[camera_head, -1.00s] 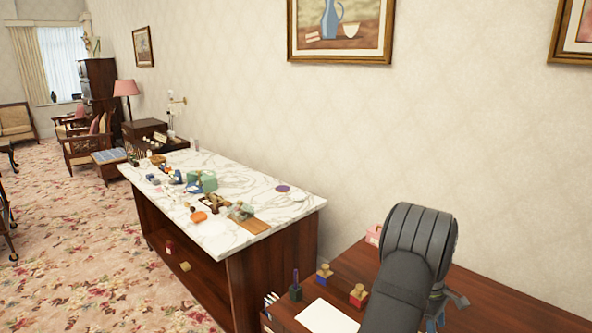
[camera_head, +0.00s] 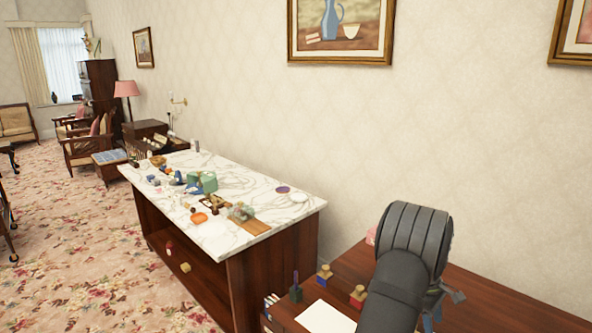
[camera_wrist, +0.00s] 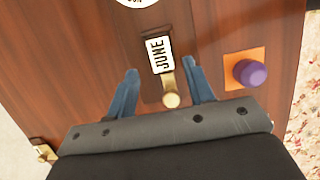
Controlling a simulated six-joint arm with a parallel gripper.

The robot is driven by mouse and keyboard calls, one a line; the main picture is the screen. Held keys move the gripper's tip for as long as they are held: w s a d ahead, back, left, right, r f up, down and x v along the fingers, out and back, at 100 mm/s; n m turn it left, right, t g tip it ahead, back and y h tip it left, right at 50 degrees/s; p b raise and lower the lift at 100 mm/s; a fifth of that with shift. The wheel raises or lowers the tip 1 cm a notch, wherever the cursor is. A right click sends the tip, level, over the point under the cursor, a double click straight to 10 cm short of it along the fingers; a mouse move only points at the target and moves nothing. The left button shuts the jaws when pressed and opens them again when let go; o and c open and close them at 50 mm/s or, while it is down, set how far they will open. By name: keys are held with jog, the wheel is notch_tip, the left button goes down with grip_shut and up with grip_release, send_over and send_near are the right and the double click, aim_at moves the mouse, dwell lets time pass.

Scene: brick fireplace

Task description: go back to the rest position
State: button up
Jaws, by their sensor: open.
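My gripper (camera_wrist: 160,68) shows in the wrist view as two blue fingers spread wide apart, with nothing clamped between them. A brass peg with a round end (camera_wrist: 171,98) and a white label reading JUNE (camera_wrist: 159,54) appear between and beyond the fingers, on or over a brown wooden surface (camera_wrist: 80,65). The peg looks clear of both fingers; its exact height cannot be told. In the head view my dark arm stands over the wooden desk (camera_head: 480,300), and the gripper is mostly hidden behind it.
A purple knob (camera_wrist: 250,73) on an orange square is right of the fingers. The desk also holds small coloured blocks (camera_head: 325,275) and white paper (camera_head: 325,317). A cluttered marble-topped table (camera_head: 240,170) stands left, the wall behind. Open air surrounds the upper arm.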

jog(key=v, duration=0.7)
jog(key=x, duration=1.1)
jog(key=shift+s+f, duration=0.1)
jog(key=shift+f, duration=0.05)
jog(key=shift+d, duration=0.15)
notch_tip(320, 180, up, 4)
jog(key=shift+f, duration=0.15)
jog(key=s+d+r, duration=0.4)
jog(key=s+r, duration=0.3)
jog(key=s, duration=0.4)
jog(key=w+d+f+m+t+y, duration=0.1)
jog(key=d+m+y, duration=0.2)
jog(key=m, duration=1)
jog(key=d+f+m+t+y, duration=0.1)
jog(key=d+m, duration=0.3)
jog(key=m, duration=0.9)
jog(key=shift+w+d+m+y, duration=0.3)
jog(key=shift+w+m+y, duration=0.1)
jog(key=shift+y, duration=0.5)
